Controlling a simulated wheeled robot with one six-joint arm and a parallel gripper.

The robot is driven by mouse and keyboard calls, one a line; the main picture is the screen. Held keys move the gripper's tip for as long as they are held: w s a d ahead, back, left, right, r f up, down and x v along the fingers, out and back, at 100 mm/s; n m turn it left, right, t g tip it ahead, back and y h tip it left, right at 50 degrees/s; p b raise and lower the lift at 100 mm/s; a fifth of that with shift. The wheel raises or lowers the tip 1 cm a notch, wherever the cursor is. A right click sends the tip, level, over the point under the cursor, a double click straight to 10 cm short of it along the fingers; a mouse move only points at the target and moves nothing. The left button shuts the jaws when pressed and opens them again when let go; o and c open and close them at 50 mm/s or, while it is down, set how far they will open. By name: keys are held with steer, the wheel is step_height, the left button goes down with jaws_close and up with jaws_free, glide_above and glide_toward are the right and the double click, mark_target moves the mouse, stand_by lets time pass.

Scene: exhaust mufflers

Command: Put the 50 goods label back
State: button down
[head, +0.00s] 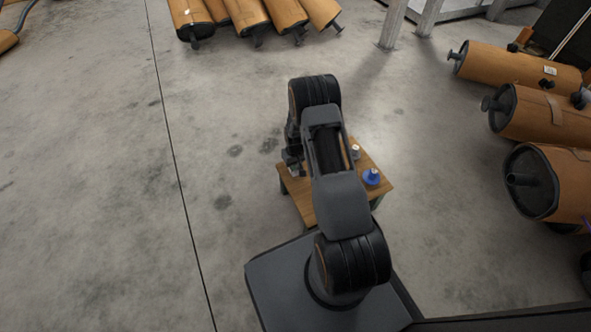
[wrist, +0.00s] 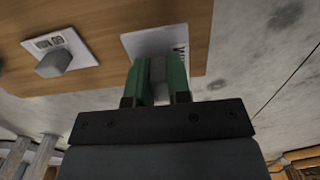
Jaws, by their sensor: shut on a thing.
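In the wrist view, my gripper (wrist: 158,62) has its green fingers shut on a grey knob (wrist: 158,75). The knob appears to belong to a white goods label (wrist: 150,42) that lies at the wooden table top. Part of the label's dark print shows at its right side; most of it is hidden by my fingers, and I cannot read a 50 on it. I cannot tell whether this label touches the wood. In the head view, my gripper (head: 293,160) is over the left part of the small wooden table (head: 310,208), partly hidden by my arm.
A second white label (wrist: 80,42) with a grey knob lies on the wood to the left in the wrist view. A blue object (head: 371,177) and a small pale object (head: 355,153) stand on the table's right side. Brown mufflers (head: 540,110) lie at the right.

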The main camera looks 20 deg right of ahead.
steer(key=shift+w+f+b, duration=0.1)
steer(key=shift+f+b, duration=0.85)
steer(key=shift+f, duration=0.7)
steer(key=shift+f, duration=0.2)
steer(key=c, duration=1.1)
jaws_free()
steer(key=shift+r, duration=0.1)
